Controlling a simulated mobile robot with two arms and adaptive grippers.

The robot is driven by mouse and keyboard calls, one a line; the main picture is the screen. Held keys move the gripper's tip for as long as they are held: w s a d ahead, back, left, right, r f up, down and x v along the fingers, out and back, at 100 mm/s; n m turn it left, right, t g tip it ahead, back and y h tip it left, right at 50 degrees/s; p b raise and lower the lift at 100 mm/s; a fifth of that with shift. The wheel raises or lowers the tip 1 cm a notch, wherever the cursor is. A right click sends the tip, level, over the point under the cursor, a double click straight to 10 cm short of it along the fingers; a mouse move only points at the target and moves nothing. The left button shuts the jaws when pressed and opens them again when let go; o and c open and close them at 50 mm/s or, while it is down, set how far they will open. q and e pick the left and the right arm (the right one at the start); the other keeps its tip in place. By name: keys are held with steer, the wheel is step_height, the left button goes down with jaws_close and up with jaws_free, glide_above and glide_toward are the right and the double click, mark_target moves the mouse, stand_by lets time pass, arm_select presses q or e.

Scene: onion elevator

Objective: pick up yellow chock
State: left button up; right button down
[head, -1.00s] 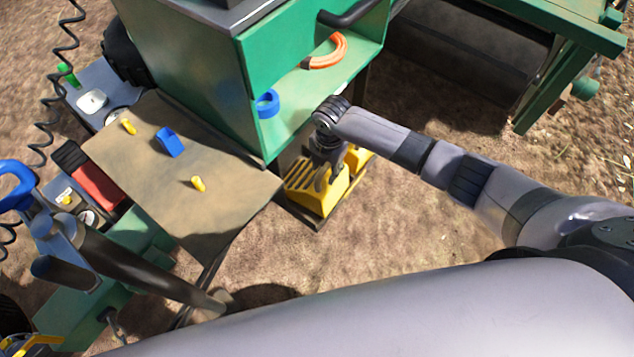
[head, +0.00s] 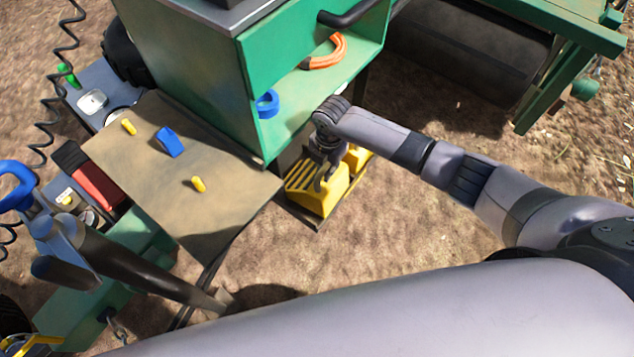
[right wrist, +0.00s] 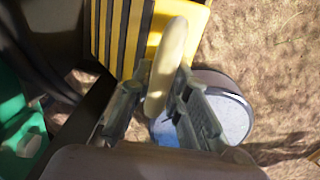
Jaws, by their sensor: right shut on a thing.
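The yellow chock (head: 330,193) has dark stripes on its sloped face and sits low on a dark tray beside the green cabinet. My right gripper (head: 326,178) reaches down to it from above. In the right wrist view, the striped chock (right wrist: 180,12) fills the top, and my right gripper (right wrist: 155,105) is shut on a pale yellow, upright handle (right wrist: 168,55) at the chock. Whether the chock is off its tray I cannot tell. My left gripper is not in view.
The green cabinet (head: 195,60) stands just behind the chock, with an orange ring (head: 328,52) and a blue roll (head: 267,104) on its shelf. A brown board (head: 225,205) with small yellow and blue pieces is to the left. Bare ground lies to the right.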

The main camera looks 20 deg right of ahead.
stand_by(0.4)
steer(key=shift+w+r, duration=0.15)
steer(key=shift+r, duration=0.1)
